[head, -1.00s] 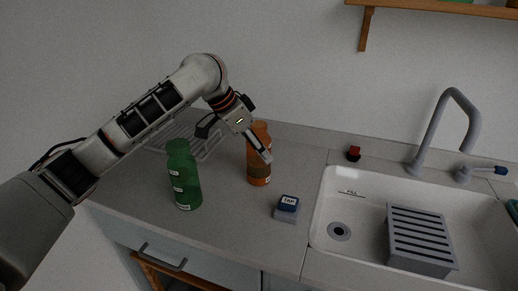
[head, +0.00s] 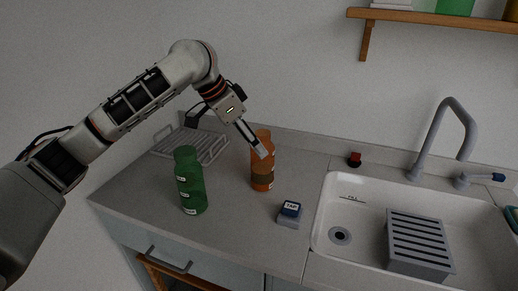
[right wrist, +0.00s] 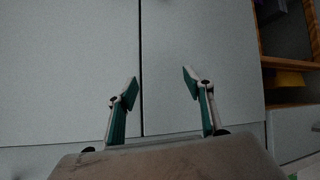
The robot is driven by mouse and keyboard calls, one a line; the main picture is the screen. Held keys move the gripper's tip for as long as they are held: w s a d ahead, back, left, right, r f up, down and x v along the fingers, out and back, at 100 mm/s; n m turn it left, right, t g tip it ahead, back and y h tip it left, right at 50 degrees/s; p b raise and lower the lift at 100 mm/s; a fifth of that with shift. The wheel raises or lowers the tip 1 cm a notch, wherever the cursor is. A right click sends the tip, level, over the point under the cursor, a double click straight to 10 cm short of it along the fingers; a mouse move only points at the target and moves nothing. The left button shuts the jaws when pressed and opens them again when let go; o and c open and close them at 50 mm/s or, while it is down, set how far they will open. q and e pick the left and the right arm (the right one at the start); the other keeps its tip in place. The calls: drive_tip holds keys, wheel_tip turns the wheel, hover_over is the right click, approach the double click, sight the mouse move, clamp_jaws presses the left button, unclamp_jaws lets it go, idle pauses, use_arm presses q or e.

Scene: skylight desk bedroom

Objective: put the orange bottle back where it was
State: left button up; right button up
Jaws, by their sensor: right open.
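The orange bottle (head: 263,177) stands upright on the grey counter (head: 235,215), left of the sink, with a darker band round its middle. My left gripper (head: 263,152) reaches down from the upper left. A finger shows in front of the bottle's upper part; the other finger is not clearly seen. I cannot tell whether it touches the bottle or how far the jaws are apart. My right gripper (right wrist: 160,85) is open and empty in the right wrist view, facing grey cabinet fronts (right wrist: 200,40); it is outside the head view.
A green bottle (head: 191,182) stands to the left. A wire rack (head: 210,148) lies behind. The sink (head: 365,215) holds a grey slotted box (head: 418,242). A wooden shelf (head: 430,17) is above.

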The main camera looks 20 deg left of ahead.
use_arm(q)
drive_tip(key=p+v, duration=0.1)
drive_tip(key=v, duration=0.4)
drive_tip(key=shift+s+a+r, duration=0.15)
drive_tip(key=shift+r, duration=0.2)
use_arm(e)
drive_tip(key=shift+s+a+r, duration=0.3)
drive_tip(key=shift+s, duration=0.15)
